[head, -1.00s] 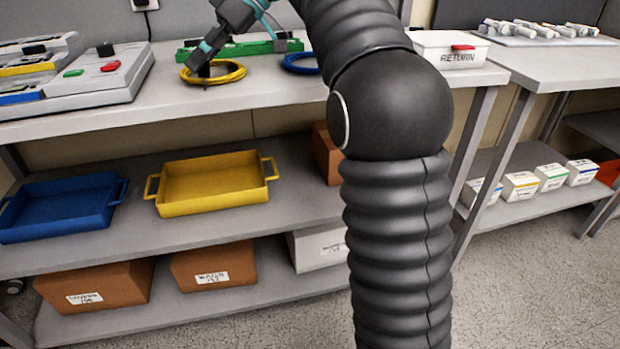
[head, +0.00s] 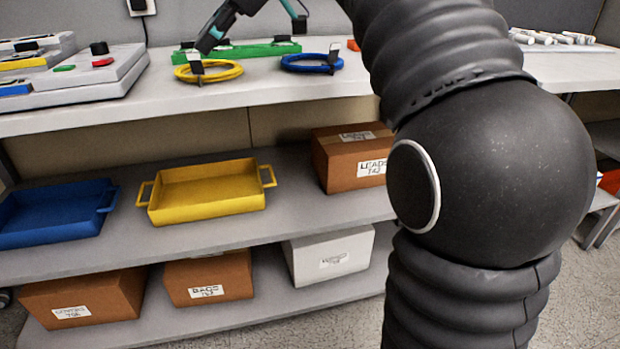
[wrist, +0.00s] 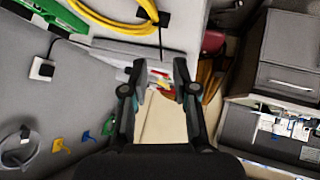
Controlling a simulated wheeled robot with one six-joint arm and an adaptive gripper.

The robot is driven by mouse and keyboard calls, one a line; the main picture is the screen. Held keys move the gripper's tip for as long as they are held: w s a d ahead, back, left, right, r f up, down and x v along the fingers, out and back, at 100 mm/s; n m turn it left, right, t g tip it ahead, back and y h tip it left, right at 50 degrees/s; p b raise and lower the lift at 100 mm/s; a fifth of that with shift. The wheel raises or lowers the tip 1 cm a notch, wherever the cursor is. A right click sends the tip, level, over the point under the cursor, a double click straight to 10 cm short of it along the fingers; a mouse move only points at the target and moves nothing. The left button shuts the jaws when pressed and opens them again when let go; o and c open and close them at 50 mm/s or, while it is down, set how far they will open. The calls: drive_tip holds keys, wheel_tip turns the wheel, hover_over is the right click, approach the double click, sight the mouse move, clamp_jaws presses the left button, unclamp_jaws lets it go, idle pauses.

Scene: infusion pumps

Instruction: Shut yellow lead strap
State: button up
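The yellow lead (head: 222,74) lies coiled on the bench top, and part of its coil shows at the top of the wrist view (wrist: 112,22). Its strap (head: 196,66) is a dark and pale piece on the coil's left side. A black band also crosses the coil in the wrist view (wrist: 149,9). I cannot tell whether the strap is fully shut. My gripper (head: 252,38) is above the coil, its fingers spread. One fingertip is just above the strap, with contact unclear. In the wrist view the open fingers (wrist: 160,75) have nothing between them.
A grey console (head: 100,75) stands at left. The shelf below holds a yellow tray (head: 210,190) and a blue tray (head: 45,210). The bench front is clear.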

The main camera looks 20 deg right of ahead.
drive_tip(key=p+v, duration=0.1)
drive_tip(key=v, duration=0.8)
drive_tip(key=s+d+f+m+h, duration=0.2)
drive_tip(key=s+f+m, duration=0.4)
drive_tip(key=f, duration=0.5)
drive_tip(key=s+d+f+m+h, duration=0.3)
drive_tip(key=s+f+m, duration=0.4)
drive_tip(key=f, duration=0.5)
drive_tip(key=shift+s+f+m+t+h, duration=0.35)
drive_tip(key=shift+s+h, duration=0.25)
drive_tip(key=shift+s, duration=0.55)
